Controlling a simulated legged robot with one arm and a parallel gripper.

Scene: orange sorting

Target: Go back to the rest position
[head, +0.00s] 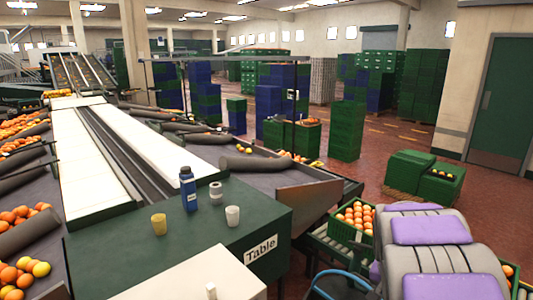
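My gripper is not in view in the head view, so its state and whether it holds anything are hidden. The green table (160,244), labelled "Table", stands at the lower left. On it are a dark blue bottle (188,190), a grey-white roll (216,193), a yellow cup (158,224) and a white cup (233,216), all upright.
White sorting conveyors (85,155) run back from the table. Loose oranges (22,275) lie at the left. A green crate of oranges (353,219) stands right of the table, behind grey and purple cushions (430,230). Red floor (380,165) is open further back.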

